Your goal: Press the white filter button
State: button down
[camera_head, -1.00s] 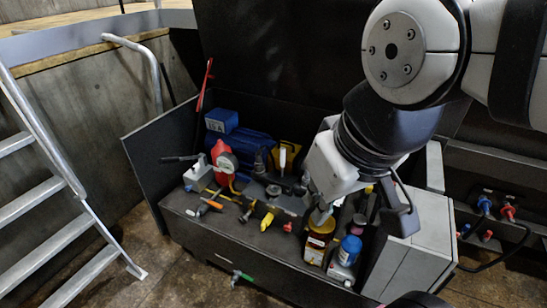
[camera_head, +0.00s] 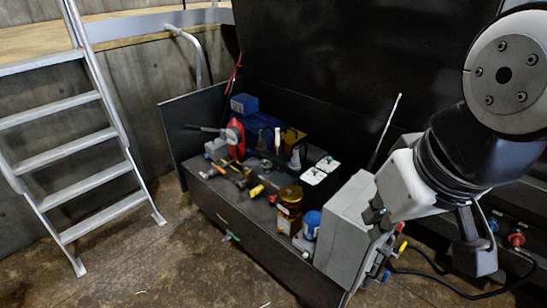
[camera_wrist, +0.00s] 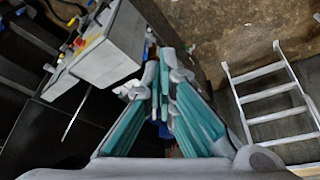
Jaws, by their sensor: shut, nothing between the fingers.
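I cannot make out with certainty which part is the white filter button. Two small white-topped units (camera_head: 321,170) stand at the back right of the dark bench, and a blue-capped filter-like bottle (camera_head: 310,225) stands near its front right. My gripper (camera_head: 376,216) hangs at the right side of the head view, over or in front of the grey box (camera_head: 345,225). In the wrist view my gripper (camera_wrist: 163,72) shows its teal-padded fingers shut and empty, with the grey box (camera_wrist: 110,52) to their left. Contact between fingertips and box cannot be told.
The dark bench (camera_head: 245,235) holds tools, a red gauge unit (camera_head: 236,138) and an amber jar (camera_head: 289,210). Coloured connectors (camera_head: 402,247) and a black cable lie right of the grey box. A metal ladder (camera_head: 90,130) stands at left. The floor in front is clear.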

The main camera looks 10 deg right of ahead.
jog(key=shift+s, duration=0.1)
jog(key=w+d+f+n+g+h+b, duration=0.2)
jog(key=w+f+n+h+b, duration=0.2)
jog(key=w+f+n+b, duration=0.85)
jog(key=w+d+f+n+g+h+b, duration=0.25)
jog(key=w+f+n, duration=0.45)
jog(key=f, duration=1)
jog(key=w+a+f+n+t+b, duration=0.1)
jog(key=w+a+f+n+b, duration=0.1)
jog(key=f, duration=1)
jog(key=w+a+f+n+t+h+b, duration=0.1)
jog(key=w+a+f+n+b, duration=0.2)
jog(key=f, duration=0.9)
jog(key=w+a+f+n+t+b, duration=0.2)
jog(key=w+a+f+n+b, duration=0.1)
jog(key=f+n+b, duration=0.4)
notch_tip(320, 180, down, 6)
jog(key=a+n, duration=0.1)
jog(key=n, duration=0.2)
jog(key=shift+w+a+r+n+h, duration=0.15)
jog(key=shift+w+n+h, duration=0.1)
jog(key=shift+n+h, duration=0.1)
